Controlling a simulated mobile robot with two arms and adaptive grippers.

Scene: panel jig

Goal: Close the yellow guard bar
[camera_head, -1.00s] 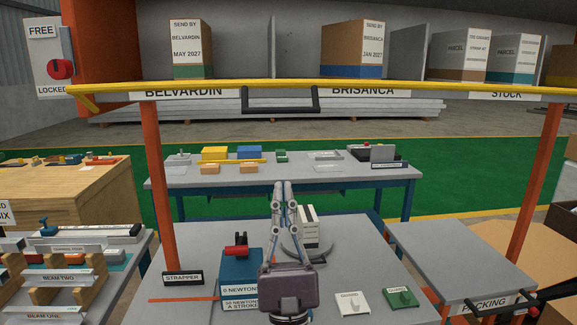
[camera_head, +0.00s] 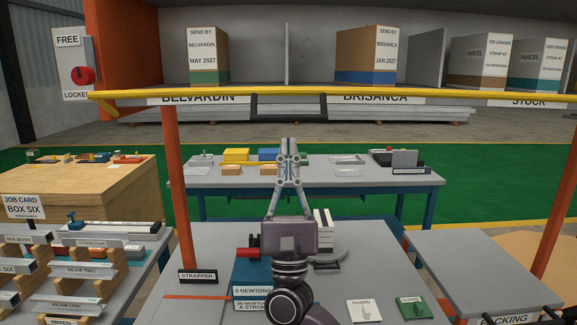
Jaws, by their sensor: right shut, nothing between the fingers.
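The yellow guard bar (camera_head: 400,93) runs across the view, high above the near bench, between two orange posts. A black U-shaped handle (camera_head: 290,114) hangs from the middle of it. My right gripper (camera_head: 289,143) points upward with its fingers together and nothing between them. In the picture its tips lie below the handle, with a visible gap between them. The distance in depth is hard to judge. My left gripper is not in view.
The left orange post (camera_head: 177,190) and right orange post (camera_head: 558,200) flank the near bench (camera_head: 215,245). A blue strapper (camera_head: 255,272) and two guard-labelled plates, white (camera_head: 364,311) and green (camera_head: 414,307), sit on it. A red knob (camera_head: 83,75) is on a FREE/LOCKED panel.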

